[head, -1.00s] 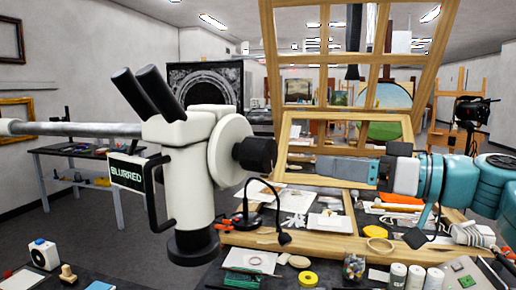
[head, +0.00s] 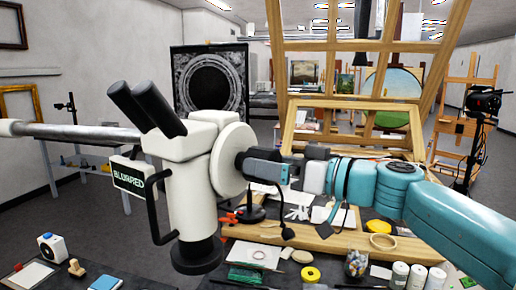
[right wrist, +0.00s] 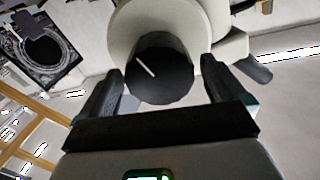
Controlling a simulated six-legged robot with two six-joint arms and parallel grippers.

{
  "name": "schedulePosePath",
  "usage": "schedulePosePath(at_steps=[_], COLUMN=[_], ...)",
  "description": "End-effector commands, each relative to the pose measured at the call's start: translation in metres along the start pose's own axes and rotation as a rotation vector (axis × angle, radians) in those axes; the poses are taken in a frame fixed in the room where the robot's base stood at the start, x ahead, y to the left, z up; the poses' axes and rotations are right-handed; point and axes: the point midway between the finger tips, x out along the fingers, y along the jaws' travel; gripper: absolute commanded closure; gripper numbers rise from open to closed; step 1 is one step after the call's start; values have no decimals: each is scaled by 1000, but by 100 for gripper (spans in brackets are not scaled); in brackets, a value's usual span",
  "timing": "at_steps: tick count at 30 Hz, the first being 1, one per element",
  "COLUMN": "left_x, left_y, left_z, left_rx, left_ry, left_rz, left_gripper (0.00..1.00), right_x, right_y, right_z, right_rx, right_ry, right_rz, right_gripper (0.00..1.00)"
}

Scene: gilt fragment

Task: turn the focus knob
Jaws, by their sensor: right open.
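A white microscope (head: 190,195) with two black eyepieces (head: 146,108) hangs on a grey horizontal arm. A sign (head: 129,178) on its left side reads "BLURRED", partly covered by a black handle. The black focus knob (head: 239,160) sits on the right side of the round white housing. In the right wrist view the knob (right wrist: 160,78) faces me, with a white line pointing to the upper left. My right gripper (head: 248,163) is open at the knob, with one finger on each side of it. I cannot tell whether the fingers touch it. My left gripper is not in view.
A workbench (head: 330,243) with papers, tools, a yellow tape roll (head: 311,274) and several jars lies below my right arm. A large wooden frame (head: 362,75) stands behind it. A thin black lamp (head: 287,229) stands below the gripper.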

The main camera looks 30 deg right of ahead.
Motion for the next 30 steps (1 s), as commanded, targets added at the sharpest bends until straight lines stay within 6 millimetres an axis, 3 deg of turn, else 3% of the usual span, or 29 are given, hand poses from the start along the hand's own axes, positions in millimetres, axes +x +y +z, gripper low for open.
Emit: schedulePosePath(at_steps=[6, 17, 21, 22, 30], left_x=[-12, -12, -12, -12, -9], left_y=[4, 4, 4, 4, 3], left_z=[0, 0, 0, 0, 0], left_rx=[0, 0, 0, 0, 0], left_ry=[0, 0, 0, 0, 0], left_rz=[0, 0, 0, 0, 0], left_gripper=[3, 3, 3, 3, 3], right_x=[28, 33, 33, 33, 33], right_y=[1, 3, 3, 3, 3], right_z=[-1, 0, 0, 0, 0], right_rx=[1, 0, 0, 0, 22], right_ry=[0, 1, 1, 1, 2], right_rz=[-2, 1, 0, 0, 0], right_gripper=[3, 3, 49, 56, 55])
